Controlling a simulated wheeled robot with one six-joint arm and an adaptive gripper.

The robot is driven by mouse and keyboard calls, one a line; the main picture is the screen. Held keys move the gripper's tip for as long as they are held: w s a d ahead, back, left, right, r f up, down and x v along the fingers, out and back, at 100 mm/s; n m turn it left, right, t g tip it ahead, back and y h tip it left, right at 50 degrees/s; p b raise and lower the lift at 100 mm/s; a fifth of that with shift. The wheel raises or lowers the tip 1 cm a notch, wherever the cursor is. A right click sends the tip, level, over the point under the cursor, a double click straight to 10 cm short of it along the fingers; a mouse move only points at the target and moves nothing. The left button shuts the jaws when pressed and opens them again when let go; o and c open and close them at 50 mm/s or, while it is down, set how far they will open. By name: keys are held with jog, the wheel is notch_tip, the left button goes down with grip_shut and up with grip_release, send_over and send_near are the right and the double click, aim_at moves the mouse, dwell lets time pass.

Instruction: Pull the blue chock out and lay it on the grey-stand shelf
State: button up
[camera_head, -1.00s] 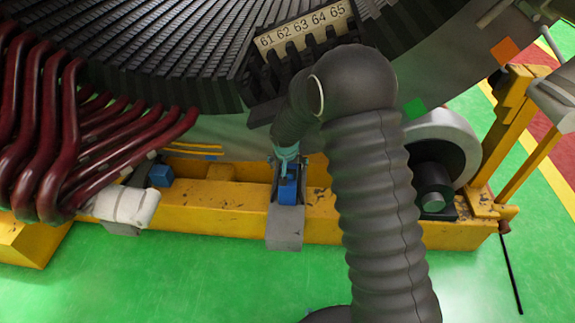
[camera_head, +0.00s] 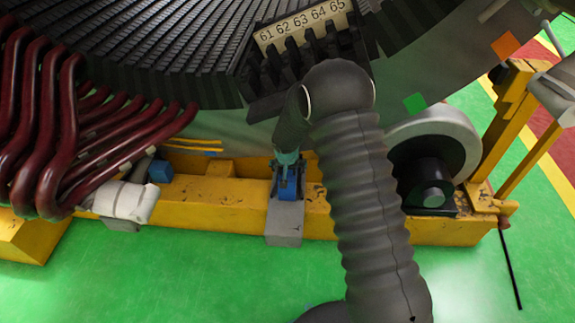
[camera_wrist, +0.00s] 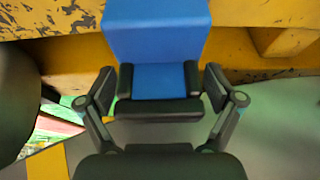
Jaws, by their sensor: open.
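The blue chock (camera_head: 290,190) stands by the yellow beam, partly hidden by my gripper (camera_head: 287,172) in the head view. In the wrist view the blue chock (camera_wrist: 155,35) fills the top middle, against the yellow beam. My gripper (camera_wrist: 159,84) is open, with one finger on each side of the chock's near part. I cannot tell whether the fingers touch it. The grey stand (camera_head: 284,222) is right below the gripper, in front of the beam. Its shelf top is partly hidden by the gripper.
The yellow beam (camera_head: 230,212) runs across behind the stand. Another blue block (camera_head: 160,171) sits on it at left, near dark red coils (camera_head: 60,130). A black slotted rack (camera_head: 300,62) hangs close above my wrist. A grey roller (camera_head: 445,145) is at right. Green floor (camera_head: 190,275) is clear in front.

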jog(key=shift+w+f, duration=0.1)
jog(key=shift+f, duration=0.1)
jog(key=c, duration=1.7)
jog(key=shift+o, duration=0.2)
